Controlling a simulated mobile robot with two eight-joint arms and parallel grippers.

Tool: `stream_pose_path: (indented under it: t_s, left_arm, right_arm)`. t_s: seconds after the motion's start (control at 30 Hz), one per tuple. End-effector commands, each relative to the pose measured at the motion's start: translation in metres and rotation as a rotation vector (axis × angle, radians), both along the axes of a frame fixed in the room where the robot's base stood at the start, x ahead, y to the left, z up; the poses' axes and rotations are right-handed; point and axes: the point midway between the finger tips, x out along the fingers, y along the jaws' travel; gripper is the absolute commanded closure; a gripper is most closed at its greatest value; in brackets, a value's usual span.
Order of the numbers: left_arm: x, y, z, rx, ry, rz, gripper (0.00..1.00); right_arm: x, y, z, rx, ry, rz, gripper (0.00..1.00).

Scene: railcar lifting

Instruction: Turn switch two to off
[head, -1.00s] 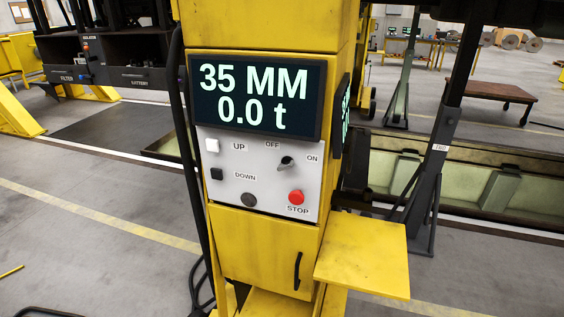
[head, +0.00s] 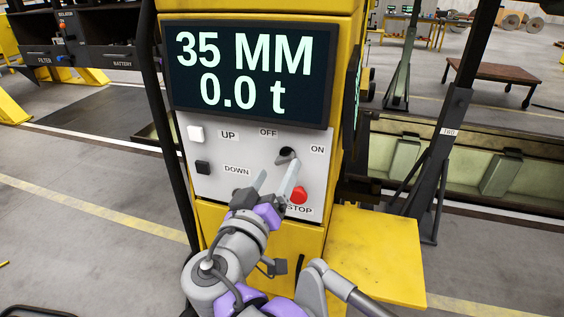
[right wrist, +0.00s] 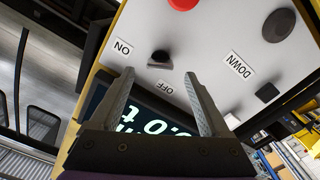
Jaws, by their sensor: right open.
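A dark rotary switch (head: 287,154) sits on the grey control panel (head: 215,190) of a yellow column, between the OFF and ON labels. Its exact pointing direction is hard to tell. No number shows on it. My right gripper (head: 278,172) is in front of the panel, just below the switch, with its fingers apart and empty. In the right wrist view the switch (right wrist: 160,60) shows beyond and between the open fingertips (right wrist: 158,75), apparently not touched. My left gripper is not in view.
A red STOP button (head: 299,195) is close by the right finger. White UP (head: 195,133) and black DOWN (head: 203,167) buttons are at the left. A display (head: 250,75) reading 35 MM and 0.0 t is above. A yellow shelf (head: 375,255) juts out at the lower right.

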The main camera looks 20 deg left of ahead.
Motion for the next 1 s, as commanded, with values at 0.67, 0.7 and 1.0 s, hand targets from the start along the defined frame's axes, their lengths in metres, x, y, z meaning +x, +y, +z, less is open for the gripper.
stream_pose_path:
  t_s: [0.67, 0.7, 1.0]
  left_arm:
    - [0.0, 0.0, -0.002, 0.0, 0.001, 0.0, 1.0]
    - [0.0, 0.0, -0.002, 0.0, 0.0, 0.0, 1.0]
    - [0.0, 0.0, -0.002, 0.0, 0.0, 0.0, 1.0]
  right_arm:
    - [0.044, -0.002, 0.0, 0.0, 0.001, 0.0, 0.24]
    - [0.044, -0.002, 0.0, 0.0, 0.001, 0.0, 0.31]
    - [0.044, -0.002, 0.0, -0.001, 0.001, 0.0, 0.85]
